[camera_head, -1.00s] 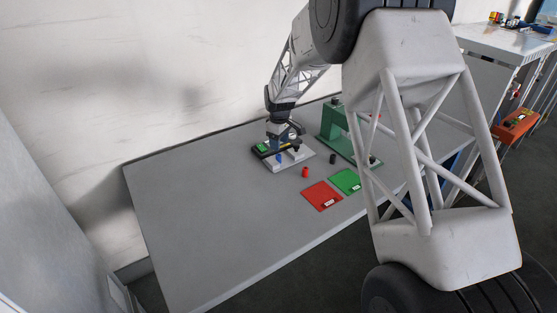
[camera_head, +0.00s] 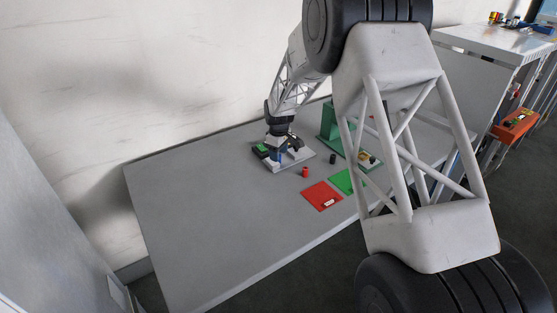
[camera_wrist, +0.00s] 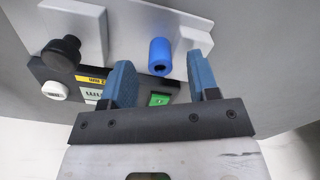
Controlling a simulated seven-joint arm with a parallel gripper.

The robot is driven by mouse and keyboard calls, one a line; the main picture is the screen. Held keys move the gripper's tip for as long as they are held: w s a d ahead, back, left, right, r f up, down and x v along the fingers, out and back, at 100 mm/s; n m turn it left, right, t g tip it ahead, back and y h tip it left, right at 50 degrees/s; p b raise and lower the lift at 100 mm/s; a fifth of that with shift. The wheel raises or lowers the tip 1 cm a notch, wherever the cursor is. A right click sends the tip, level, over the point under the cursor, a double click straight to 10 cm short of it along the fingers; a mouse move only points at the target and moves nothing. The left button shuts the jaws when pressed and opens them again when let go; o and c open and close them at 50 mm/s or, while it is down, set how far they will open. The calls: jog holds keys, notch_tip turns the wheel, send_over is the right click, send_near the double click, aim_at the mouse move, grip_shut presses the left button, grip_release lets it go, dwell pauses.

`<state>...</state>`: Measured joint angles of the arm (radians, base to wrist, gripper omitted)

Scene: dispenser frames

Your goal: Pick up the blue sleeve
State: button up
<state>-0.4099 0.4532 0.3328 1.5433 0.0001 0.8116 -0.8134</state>
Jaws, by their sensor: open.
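The blue sleeve (camera_wrist: 160,52) is a short, smooth cylinder in the wrist view, standing by a light grey upright of the fixture. My gripper (camera_wrist: 164,78) is open, with one blue finger to each side of the sleeve's line. The fingertips appear close to the sleeve, but I cannot tell whether it is fully between them; no contact shows. In the head view my gripper (camera_head: 277,157) is low over the light grey fixture plate (camera_head: 297,162) on the table. The sleeve is hard to make out there.
A black knob (camera_wrist: 62,53) and a dark box with a green button (camera_wrist: 160,99) sit close by. On the table (camera_head: 220,220) are a red sleeve (camera_head: 305,172), a black piece (camera_head: 333,159), a red mat (camera_head: 322,196), a green mat (camera_head: 346,181) and a green press (camera_head: 330,125). The left table is clear.

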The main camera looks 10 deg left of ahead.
jog(key=shift+f, duration=0.35)
dwell(0.3)
grip_shut()
jog(key=shift+r, duration=0.1)
jog(key=shift+r, duration=0.7)
notch_tip(320, 180, up, 2)
jog(key=shift+r, duration=0.1)
jog(key=s+d, duration=0.3)
jog(key=s, duration=0.4)
jog(key=s+d+r, duration=0.1)
jog(key=s+d, duration=0.2)
jog(key=s, duration=0.4)
jog(key=shift+s+d, duration=0.15)
jog(key=shift+s, duration=0.2)
jog(key=shift+r, duration=0.1)
